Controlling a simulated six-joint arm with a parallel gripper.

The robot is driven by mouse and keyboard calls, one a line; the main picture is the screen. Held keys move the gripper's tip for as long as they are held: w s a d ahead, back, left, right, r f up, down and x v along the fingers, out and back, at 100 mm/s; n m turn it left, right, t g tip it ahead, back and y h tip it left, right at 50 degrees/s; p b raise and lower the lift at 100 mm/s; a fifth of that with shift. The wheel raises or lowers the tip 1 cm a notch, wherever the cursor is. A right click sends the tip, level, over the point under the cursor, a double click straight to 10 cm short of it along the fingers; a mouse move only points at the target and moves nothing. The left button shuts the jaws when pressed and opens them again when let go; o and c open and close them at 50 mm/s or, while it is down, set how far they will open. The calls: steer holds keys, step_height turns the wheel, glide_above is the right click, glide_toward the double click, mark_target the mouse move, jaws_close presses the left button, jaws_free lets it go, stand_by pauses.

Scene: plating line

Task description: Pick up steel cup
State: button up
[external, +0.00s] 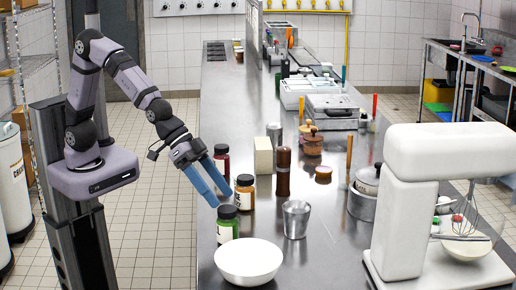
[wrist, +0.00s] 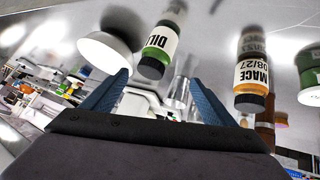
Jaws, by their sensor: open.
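In the wrist view the shiny cup (wrist: 180,88) shows beyond the fingers, nearer the right fingertip, and is partly hidden. My gripper (external: 221,198) is at the counter's left side, left of the cup and clearly apart from it. Its blue fingers point down and to the right. In the wrist view my gripper (wrist: 157,78) is open, with nothing held between the fingers.
A white bowl (external: 249,262) is in front. A brown pepper mill (external: 283,172) stands behind the cup; pots (external: 363,205) and a white mixer (external: 405,200) are right.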

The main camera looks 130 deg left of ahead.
steer(key=w+a+f+m+t+p, duration=0.1)
steer(key=w+a+m+t, duration=0.1)
steer(key=a, duration=0.3)
steer(key=w+a+f+m+t+y+p, duration=0.1)
steer(key=w+a+t, duration=0.3)
steer(key=w+a, duration=0.1)
steer(key=shift+a+f+m, duration=0.3)
steer(key=shift+a+m, duration=0.1)
steer(key=shift+a, duration=0.4)
steer(key=shift+w, duration=0.1)
steer(key=p, duration=0.4)
glide_toward(308, 214)
steer(key=shift+a+f+x, duration=0.1)
steer(key=shift+a+x, duration=0.05)
steer(key=shift+x, duration=0.95)
steer(key=shift+a+f+x, duration=0.1)
steer(key=shift+a+x, duration=0.1)
steer(key=shift+x, duration=0.9)
steer(key=shift+c, duration=0.2)
steer(key=c, duration=1.1)
